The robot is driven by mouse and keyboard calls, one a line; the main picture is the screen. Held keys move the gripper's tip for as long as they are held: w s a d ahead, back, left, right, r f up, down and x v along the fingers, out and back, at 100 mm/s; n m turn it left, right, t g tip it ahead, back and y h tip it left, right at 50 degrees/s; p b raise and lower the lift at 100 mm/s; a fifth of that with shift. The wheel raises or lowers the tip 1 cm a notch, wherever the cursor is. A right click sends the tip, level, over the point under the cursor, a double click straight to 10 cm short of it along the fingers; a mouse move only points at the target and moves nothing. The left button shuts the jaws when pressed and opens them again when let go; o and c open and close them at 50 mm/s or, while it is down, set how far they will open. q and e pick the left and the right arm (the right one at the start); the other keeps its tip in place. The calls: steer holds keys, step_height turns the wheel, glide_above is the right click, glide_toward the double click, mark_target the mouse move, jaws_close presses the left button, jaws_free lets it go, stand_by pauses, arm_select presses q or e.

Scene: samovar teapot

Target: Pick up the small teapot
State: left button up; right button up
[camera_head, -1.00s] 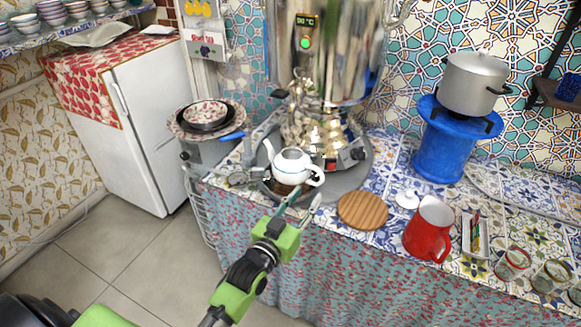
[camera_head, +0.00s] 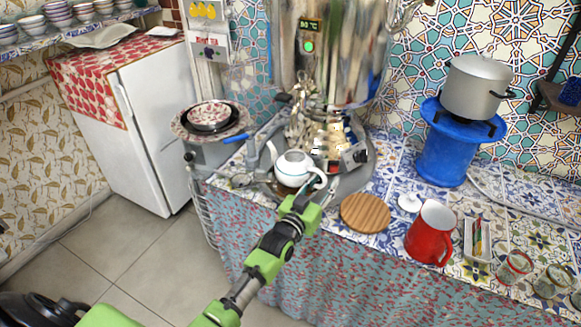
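The small white teapot (camera_head: 293,167) stands near the front of the counter, on the round grey tray (camera_head: 353,184) below the big metal samovar (camera_head: 330,60). Its spout points left and its handle is on the right. My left gripper (camera_head: 307,192) reaches in from below, with its fingers at the handle side of the teapot. The fingertips are small and partly hidden against the handle, so I cannot tell whether they touch or grip it. My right gripper is not in view.
A round wooden board (camera_head: 365,212) lies right of the teapot, with a white lid (camera_head: 409,201) and a red jug (camera_head: 430,232) further right. A blue stand (camera_head: 443,150) carries a metal pot (camera_head: 475,84). Stacked bowls (camera_head: 209,116) sit to the left.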

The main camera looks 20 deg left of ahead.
arm_select(q)
jaws_close()
steer(key=shift+s, duration=0.1)
steer(key=shift+r, duration=0.1)
